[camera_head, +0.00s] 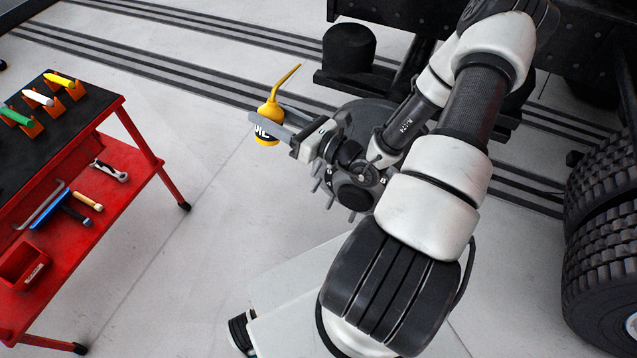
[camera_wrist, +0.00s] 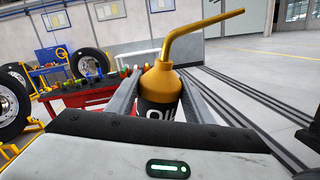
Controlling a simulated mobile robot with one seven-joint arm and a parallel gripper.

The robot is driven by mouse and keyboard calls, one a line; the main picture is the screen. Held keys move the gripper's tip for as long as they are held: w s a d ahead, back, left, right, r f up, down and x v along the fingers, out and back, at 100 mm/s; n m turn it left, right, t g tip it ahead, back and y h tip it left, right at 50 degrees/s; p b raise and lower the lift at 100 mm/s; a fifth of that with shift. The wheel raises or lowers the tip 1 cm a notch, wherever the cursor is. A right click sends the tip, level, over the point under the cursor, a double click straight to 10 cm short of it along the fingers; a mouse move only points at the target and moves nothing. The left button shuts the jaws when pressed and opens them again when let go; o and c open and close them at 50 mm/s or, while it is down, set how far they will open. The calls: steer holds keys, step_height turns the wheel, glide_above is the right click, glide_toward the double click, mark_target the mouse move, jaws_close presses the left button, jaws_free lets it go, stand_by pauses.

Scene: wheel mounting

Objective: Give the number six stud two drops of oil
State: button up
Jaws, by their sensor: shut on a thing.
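My gripper (camera_head: 266,128) is shut on a yellow oil can (camera_head: 268,112) with a dark label and a long bent spout. In the wrist view the oil can (camera_wrist: 162,84) is upright between the two grey fingers, its spout bending to the right. The can is held in the air, left of the dark wheel hub (camera_head: 356,190). Several studs (camera_head: 329,198) stick out of the hub's left and lower side. My arm covers much of the hub. No stud numbers can be read, so I cannot tell which is number six.
A red tool cart (camera_head: 130,130) stands at the left, with coloured markers on its black top and tools on the shelf below. Large tyres (camera_head: 602,220) stand at the right under the dark vehicle frame. The floor between cart and hub is clear.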

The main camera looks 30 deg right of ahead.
steer(key=s+d+f+m+g+y+b, duration=0.1)
steer(key=s+d+f+m+y+b, duration=0.1)
steer(key=f+b, duration=0.5)
steer(key=s+d+f+m+y+b, duration=0.1)
steer(key=s+d+f+m+b, duration=0.2)
steer(key=f, duration=1.4)
steer(key=shift+s+d+f+m+g+y+b, duration=0.35)
steer(key=shift+s+d+b, duration=0.65)
steer(key=shift+b, duration=0.85)
step_height(320, 180, down, 3)
steer(key=shift+r+b, duration=0.15)
steer(key=shift+b, duration=0.9)
step_height(320, 180, up, 5)
steer(key=p, duration=0.4)
